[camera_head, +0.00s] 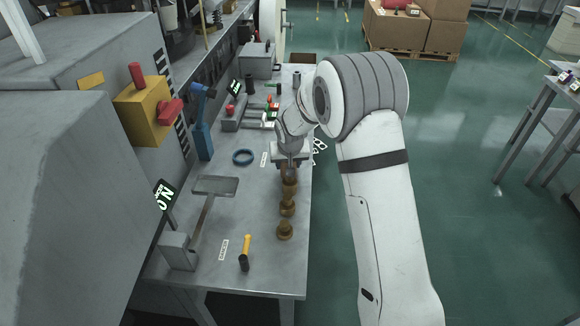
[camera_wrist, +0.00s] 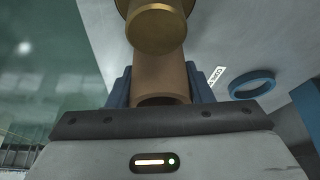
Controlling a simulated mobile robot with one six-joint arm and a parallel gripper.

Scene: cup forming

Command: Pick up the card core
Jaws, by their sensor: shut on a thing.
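The card core (camera_wrist: 160,75) is a plain brown tube with an open end, seen close in the wrist view. My gripper (camera_wrist: 160,92) has its blue fingers on either side of the tube and is shut on it. In the head view my gripper (camera_head: 290,160) is over the right part of the bench and largely hides the core. A darker brass-brown round piece (camera_wrist: 155,32) is just beyond the core in the wrist view; I cannot tell whether they touch.
Brown turned pieces (camera_head: 285,231) stand in a row along the bench's right side. A blue ring (camera_head: 243,157) lies left of my gripper. A yellow-handled tool (camera_head: 246,245) lies near the front. A grey machine (camera_head: 70,190) borders the left; green floor is open at right.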

